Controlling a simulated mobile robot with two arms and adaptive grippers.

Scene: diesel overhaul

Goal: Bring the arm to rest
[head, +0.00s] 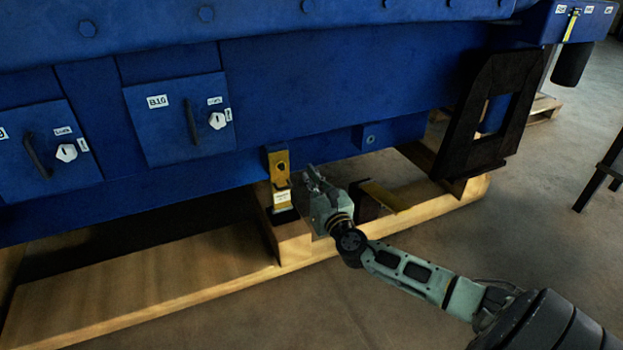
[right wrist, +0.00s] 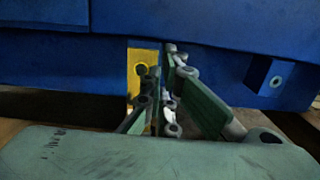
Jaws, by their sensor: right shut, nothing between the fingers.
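My right arm comes in from the lower right in the head view. Its gripper (head: 313,178) is just right of a yellow bracket (head: 280,166) on the blue engine's (head: 330,85) lower edge. The gripper is shut and empty. In the right wrist view the fingers (right wrist: 165,95) stand in front of the yellow bracket (right wrist: 141,72) and partly hide it. I cannot tell whether they touch it. My left gripper does not show.
A wooden skid (head: 170,295) lies under the engine. A dark metal stand (head: 477,150) holds up the right end, with a yellow strip (head: 384,196) on the wood nearby. Floor at lower middle is clear.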

